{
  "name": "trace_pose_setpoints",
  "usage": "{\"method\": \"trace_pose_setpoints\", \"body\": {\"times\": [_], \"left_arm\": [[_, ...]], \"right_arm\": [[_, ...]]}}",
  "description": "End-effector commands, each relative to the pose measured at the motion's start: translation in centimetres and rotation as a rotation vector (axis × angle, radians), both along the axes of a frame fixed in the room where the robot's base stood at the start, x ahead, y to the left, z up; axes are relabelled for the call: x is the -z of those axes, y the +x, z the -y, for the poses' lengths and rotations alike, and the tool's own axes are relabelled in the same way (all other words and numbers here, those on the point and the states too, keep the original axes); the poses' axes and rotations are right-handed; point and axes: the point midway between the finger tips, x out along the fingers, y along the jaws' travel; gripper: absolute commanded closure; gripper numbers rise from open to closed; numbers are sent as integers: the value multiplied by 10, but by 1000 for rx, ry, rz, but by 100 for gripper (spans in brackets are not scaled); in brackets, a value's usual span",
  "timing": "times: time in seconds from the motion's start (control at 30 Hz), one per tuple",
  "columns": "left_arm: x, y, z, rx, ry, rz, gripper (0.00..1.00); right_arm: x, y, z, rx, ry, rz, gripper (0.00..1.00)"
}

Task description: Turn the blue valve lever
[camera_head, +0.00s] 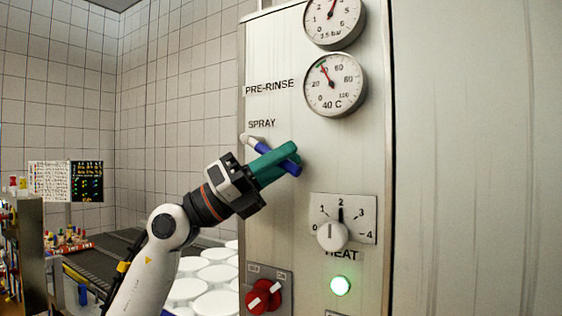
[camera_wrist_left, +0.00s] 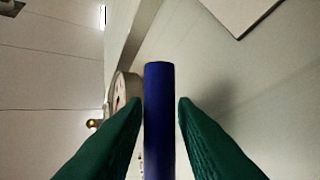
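The blue valve lever (camera_head: 291,166) slants down to the right from a white hub below the SPRAY label on the upright panel. My left gripper (camera_head: 285,160) has its green fingers at the lever, near its free end. In the left wrist view the blue lever (camera_wrist_left: 159,120) stands upright between the two fingertips (camera_wrist_left: 161,103). Narrow gaps show on both sides, so the fingers look open around it and not clamped. In the head view the fingers hide part of the lever. My right gripper is not in view.
Two round gauges (camera_head: 335,84) sit above on the panel (camera_head: 290,45). A white heat knob (camera_head: 331,236) and a green lamp (camera_head: 340,285) are lower right. A red switch (camera_head: 263,297) is below my arm. White round moulds (camera_head: 215,273) stand behind my arm.

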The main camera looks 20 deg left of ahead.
Motion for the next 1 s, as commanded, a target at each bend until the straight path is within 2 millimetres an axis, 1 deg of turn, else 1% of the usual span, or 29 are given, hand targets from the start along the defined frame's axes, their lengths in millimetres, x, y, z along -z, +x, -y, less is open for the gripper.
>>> {"method": "trace_pose_setpoints", "body": {"times": [0.17, 0.43, 0.63, 0.8, 1.0], "left_arm": [[11, -5, -11, -3, 0, -1, 75], [43, -29, -53, -4, 1, -2, 75], [59, -44, -78, -2, 0, -1, 75], [63, -50, -88, -2, -1, 0, 75], [63, -51, -89, -1, 0, 1, 75]], "right_arm": [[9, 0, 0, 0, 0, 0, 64], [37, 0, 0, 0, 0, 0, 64], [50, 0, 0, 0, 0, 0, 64], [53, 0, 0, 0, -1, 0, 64], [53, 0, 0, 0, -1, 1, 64]]}}
